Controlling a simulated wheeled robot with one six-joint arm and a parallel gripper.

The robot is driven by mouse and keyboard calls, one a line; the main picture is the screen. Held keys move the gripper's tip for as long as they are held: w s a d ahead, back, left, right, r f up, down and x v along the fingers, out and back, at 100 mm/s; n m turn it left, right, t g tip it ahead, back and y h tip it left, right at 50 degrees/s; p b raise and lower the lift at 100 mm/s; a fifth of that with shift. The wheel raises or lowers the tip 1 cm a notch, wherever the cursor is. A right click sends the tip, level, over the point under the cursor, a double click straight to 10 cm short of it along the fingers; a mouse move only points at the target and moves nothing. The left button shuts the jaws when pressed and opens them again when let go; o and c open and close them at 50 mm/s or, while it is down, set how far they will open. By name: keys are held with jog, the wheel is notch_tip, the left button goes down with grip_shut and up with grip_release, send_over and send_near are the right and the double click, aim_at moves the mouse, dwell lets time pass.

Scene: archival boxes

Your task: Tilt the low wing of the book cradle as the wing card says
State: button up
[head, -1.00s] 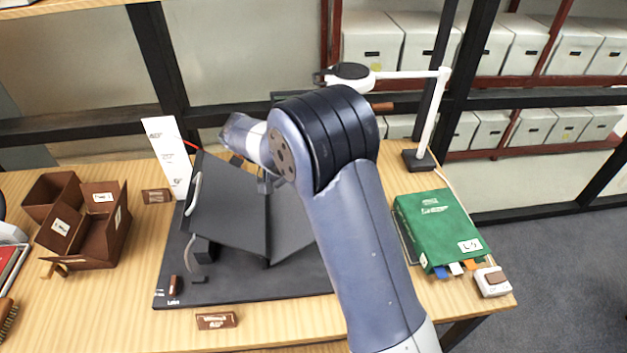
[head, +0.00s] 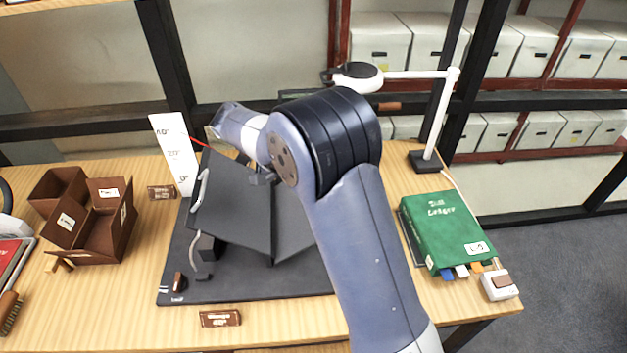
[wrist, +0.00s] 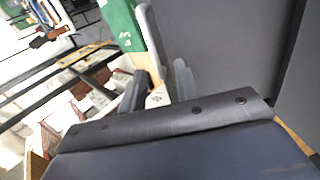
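The book cradle's black base (head: 235,290) lies on the table. Its dark grey left wing (head: 236,205) slopes up to the left, with a pale handle (head: 199,188) at its outer edge. The right wing (head: 291,222) is mostly behind my arm. A white scale card (head: 174,155) marked in degrees stands behind, with a red pointer beside it. A brown wing card (head: 220,318) lies in front; its small text is too blurred to read surely. My gripper (wrist: 158,88) shows in the wrist view, its fingers apart, near a grey handle (wrist: 150,40) beside a grey panel. I see nothing held.
A green ledger (head: 443,232) and a small white switch box (head: 499,286) are at right. A white lamp (head: 440,115) stands behind them. Brown open boxes (head: 95,225) and another small plaque (head: 161,192) are at left. Boxed shelves stand behind the table.

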jog(key=v, duration=0.7)
jog(key=shift+a+b, duration=0.25)
jog(key=shift+b, duration=0.05)
jog(key=shift+d+r, duration=0.1)
jog(key=p+x, duration=0.1)
jog(key=x, duration=1)
jog(key=shift+d, duration=0.25)
jog(key=shift+v, duration=0.8)
jog(key=b+v, duration=0.1)
jog(key=v, duration=0.9)
jog(key=p+x, duration=0.1)
jog(key=x, duration=1.2)
jog(key=shift+d, duration=0.5)
